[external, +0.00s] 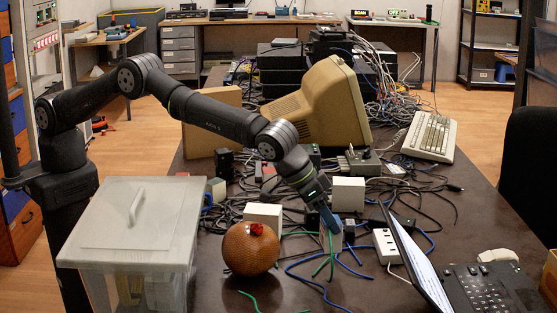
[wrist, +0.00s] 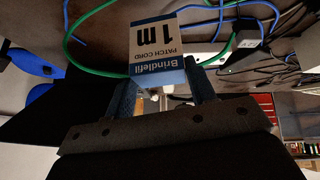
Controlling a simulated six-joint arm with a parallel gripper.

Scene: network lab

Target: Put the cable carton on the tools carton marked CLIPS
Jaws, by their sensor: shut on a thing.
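The cable carton (wrist: 158,48), white with a blue band reading "Brindlefil PATCH CORD 1 m", is between the two blue fingers of my gripper (wrist: 164,88) in the wrist view. My gripper is shut on it. In the external view my gripper (external: 331,222) points down over the cables at the middle of the dark table; the held carton is hard to make out there. Pale cartons stand on the table behind the gripper (external: 347,195) and to its left (external: 263,216). No CLIPS mark is readable on either, so I cannot tell which is the tools carton.
An orange-brown ball-shaped object (external: 250,250) and a lidded translucent bin (external: 135,235) stand at left. A beige monitor (external: 320,105) stands behind. Loose cables cover much of the table.

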